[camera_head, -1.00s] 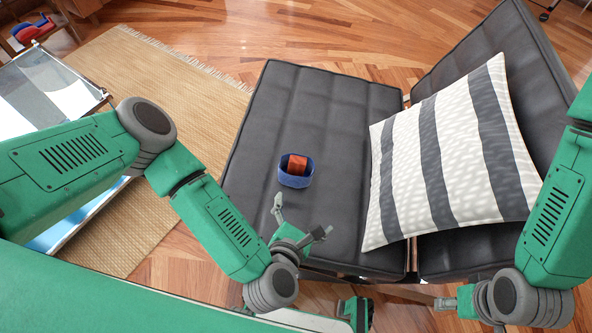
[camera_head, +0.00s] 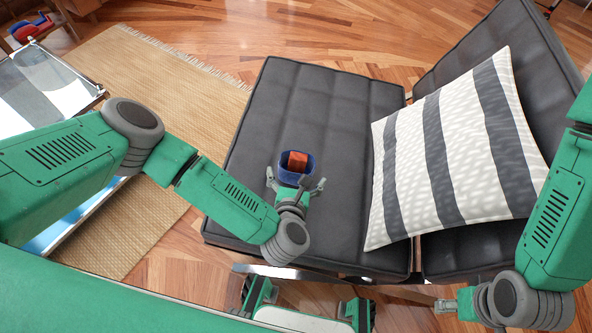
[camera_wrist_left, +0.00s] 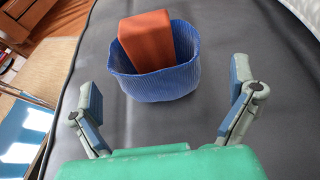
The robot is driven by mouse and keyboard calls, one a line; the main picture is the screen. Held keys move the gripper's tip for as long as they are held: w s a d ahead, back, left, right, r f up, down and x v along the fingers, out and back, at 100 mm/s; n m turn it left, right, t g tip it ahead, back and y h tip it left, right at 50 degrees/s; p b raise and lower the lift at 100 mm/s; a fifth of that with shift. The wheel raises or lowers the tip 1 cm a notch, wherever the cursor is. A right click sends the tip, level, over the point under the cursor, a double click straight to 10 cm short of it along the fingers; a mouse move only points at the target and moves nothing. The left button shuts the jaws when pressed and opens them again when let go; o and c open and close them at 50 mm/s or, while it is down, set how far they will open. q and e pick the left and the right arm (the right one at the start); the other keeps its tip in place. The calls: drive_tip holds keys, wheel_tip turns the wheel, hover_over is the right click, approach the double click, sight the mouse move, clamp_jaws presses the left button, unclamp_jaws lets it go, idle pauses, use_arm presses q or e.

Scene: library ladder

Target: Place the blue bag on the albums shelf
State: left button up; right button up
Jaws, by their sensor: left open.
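The blue bag (camera_head: 296,172) is a small open-topped pouch on the dark seat cushion, with an orange-red block (camera_head: 298,160) standing in it. My left gripper (camera_head: 296,184) is open, its fingers spread at the near side of the bag. In the left wrist view the bag (camera_wrist_left: 160,82) lies ahead of the open fingers and between their lines, apart from both. My right gripper (camera_head: 445,303) is low at the right, near the seat's front edge; its fingers are too small to read. I cannot make out an albums shelf.
A striped pillow (camera_head: 450,150) leans on the right part of the dark seat (camera_head: 340,110). A woven rug (camera_head: 170,75) and a glass-topped table (camera_head: 45,85) are at the left. The seat behind the bag is clear.

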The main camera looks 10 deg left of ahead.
sight(296, 168)
use_arm(q)
drive_tip(key=x, duration=0.1)
drive_tip(key=b+x, duration=0.1)
drive_tip(key=x, duration=0.2)
drive_tip(key=shift+a+f, duration=0.15)
drive_tip(key=shift+a, duration=0.1)
drive_tip(key=c, duration=1)
